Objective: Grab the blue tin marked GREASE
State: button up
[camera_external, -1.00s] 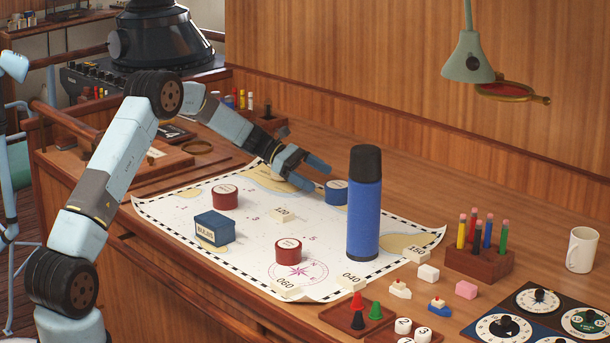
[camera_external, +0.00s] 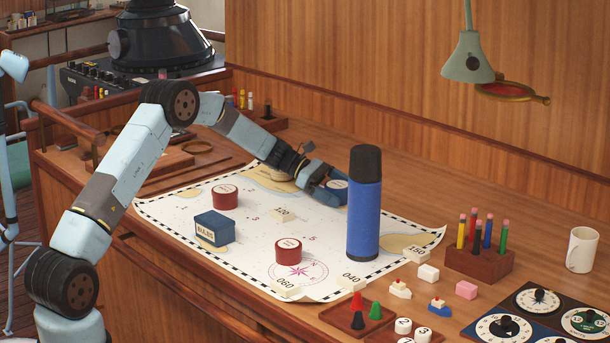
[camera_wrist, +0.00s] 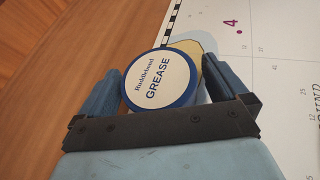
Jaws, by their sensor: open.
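The blue tin marked GREASE (camera_wrist: 160,82) has a white round lid label and stands on the chart. In the wrist view it sits between the two fingers of my gripper (camera_wrist: 163,90), which are open, one on each side of it. A small gap shows beside the left finger; contact on the right side is hard to tell. In the external view the tin (camera_external: 338,186) is partly hidden by my gripper (camera_external: 322,183) and the blue flask.
A tall blue flask (camera_external: 364,215) with a black cap stands just right of my gripper. Two red tins (camera_external: 225,198) (camera_external: 288,252) and a blue BULBS box (camera_external: 214,230) stand on the chart (camera_external: 185,207). A pencil block (camera_external: 478,262) is farther right.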

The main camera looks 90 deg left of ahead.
jog(key=shift+c, duration=0.5)
jog(key=c, duration=0.9)
